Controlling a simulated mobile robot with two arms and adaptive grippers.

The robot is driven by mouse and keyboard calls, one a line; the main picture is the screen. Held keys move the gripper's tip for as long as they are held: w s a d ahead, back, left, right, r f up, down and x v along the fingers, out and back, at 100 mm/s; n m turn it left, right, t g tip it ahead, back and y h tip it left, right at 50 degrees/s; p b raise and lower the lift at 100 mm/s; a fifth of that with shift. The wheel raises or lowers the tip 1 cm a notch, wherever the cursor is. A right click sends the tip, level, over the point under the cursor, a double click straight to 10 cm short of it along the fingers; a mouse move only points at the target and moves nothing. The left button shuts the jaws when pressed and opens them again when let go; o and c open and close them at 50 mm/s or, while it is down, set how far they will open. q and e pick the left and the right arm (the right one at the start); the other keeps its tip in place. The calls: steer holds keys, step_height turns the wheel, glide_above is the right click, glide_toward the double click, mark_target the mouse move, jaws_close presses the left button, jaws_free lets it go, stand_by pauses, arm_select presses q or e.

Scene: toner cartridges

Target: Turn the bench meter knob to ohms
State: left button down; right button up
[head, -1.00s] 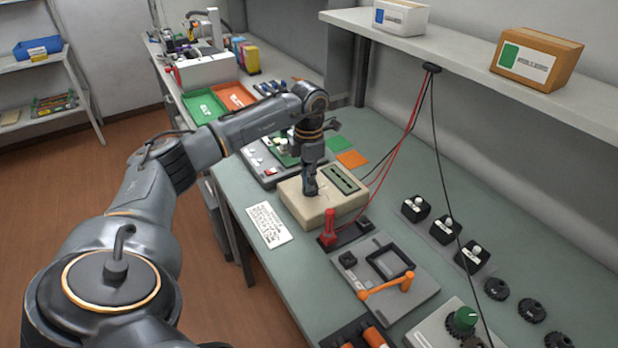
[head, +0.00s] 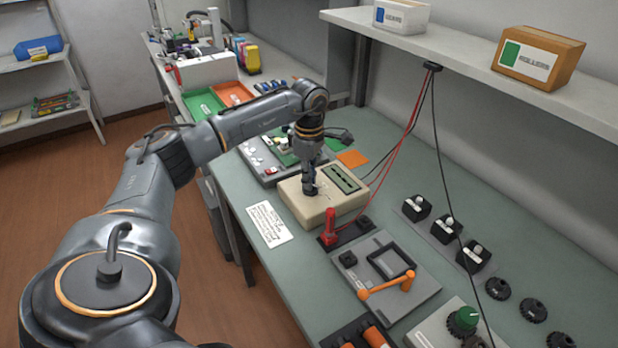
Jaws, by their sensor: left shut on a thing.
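The bench meter (head: 325,205) is a cream box on the green-grey bench, with a dark display (head: 342,179) on its top. My left gripper (head: 310,191) points down onto the meter's top, left of the display. It is shut on the meter's knob, which the fingers hide almost wholly. I cannot read the knob's setting or the marks around it. My right gripper is not in the head view.
A red probe (head: 330,226) stands in a dark holder just in front of the meter. Red and black leads hang from the shelf (head: 480,52) at the right. A white printed card (head: 268,222) lies left of the meter. A grey fixture with an orange handle (head: 387,287) is nearer.

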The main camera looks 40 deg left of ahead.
arm_select(q)
steer(key=shift+m, duration=0.6)
steer(key=c, duration=1.4)
jaws_free()
steer(key=shift+c, duration=0.2)
step_height(320, 180, up, 12)
